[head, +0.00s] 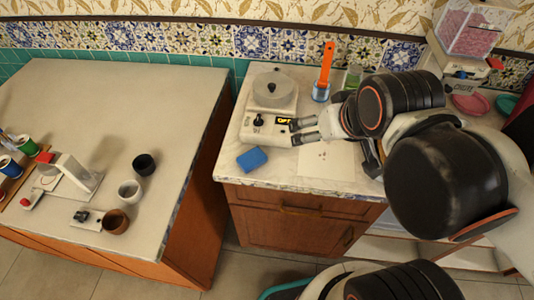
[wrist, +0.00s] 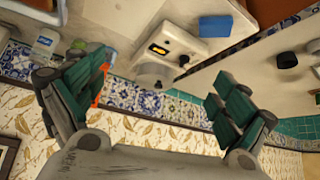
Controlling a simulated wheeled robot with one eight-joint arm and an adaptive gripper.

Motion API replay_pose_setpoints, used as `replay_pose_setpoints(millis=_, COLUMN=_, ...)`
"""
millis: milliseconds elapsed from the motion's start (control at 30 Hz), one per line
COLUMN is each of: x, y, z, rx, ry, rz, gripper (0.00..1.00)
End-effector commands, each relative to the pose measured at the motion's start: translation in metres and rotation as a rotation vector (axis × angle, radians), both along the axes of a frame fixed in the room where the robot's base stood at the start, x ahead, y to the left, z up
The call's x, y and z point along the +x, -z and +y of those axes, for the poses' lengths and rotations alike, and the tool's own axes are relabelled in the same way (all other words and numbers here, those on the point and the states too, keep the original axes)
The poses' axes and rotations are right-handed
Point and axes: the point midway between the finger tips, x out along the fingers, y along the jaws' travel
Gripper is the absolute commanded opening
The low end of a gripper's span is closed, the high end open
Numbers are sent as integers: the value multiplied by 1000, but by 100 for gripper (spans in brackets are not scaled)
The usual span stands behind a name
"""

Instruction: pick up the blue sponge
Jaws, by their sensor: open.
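The blue sponge (head: 252,159) lies flat on the marble counter (head: 232,140), near its front left corner and in front of the white appliance. In the wrist view the blue sponge (wrist: 216,26) shows at the upper right, beyond the open fingers. My gripper (head: 298,131) is open and empty. It is to the right of the sponge, apart from it, in front of the white appliance. In the wrist view my gripper (wrist: 160,95) has its two fingers spread wide with nothing between them.
A white appliance with a round top (head: 272,92) stands behind the sponge. A blue cup with an orange-handled tool (head: 321,90) is at the back. Paper (head: 326,160) lies right of the sponge. A gap separates the left table (head: 120,105), which holds several cups.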

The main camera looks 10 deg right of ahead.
Motion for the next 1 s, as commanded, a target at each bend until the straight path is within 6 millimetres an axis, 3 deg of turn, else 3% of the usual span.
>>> replay_pose_setpoints(millis=567, x=28, y=-5, z=16, rx=-13, ry=-71, rz=81, gripper=94)
replay_pose_setpoints(millis=1000, x=85, y=11, z=57, rx=-42, ry=-224, rz=249, gripper=94)
